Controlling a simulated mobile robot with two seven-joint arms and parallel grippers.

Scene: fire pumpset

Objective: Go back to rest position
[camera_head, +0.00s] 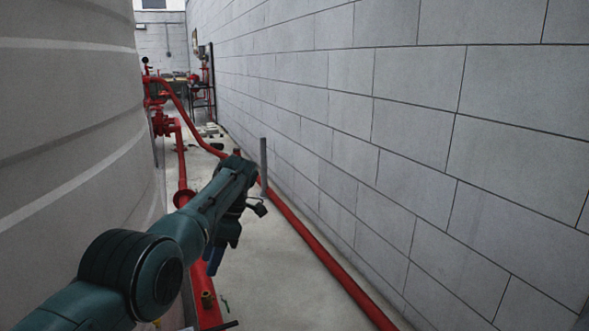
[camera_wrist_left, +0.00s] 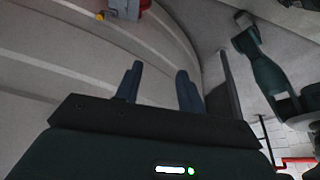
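My left arm comes in from the lower left in the head view and reaches out over the floor between a tank and a wall. My left gripper (camera_head: 215,262) hangs low from its wrist, with a blue finger showing. In the left wrist view, the two blue-grey fingers of the left gripper (camera_wrist_left: 159,88) stand apart with nothing between them. A teal arm part shows at the upper right of that view; I cannot tell which arm it is. My right gripper does not show clearly in either view.
A large grey tank (camera_head: 65,110) stands close on the left. A block wall (camera_head: 400,130) runs along the right. Red pipes (camera_head: 330,262) run along the floor, with red valves (camera_head: 160,122) further back. Bare floor (camera_head: 270,275) lies between the pipes.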

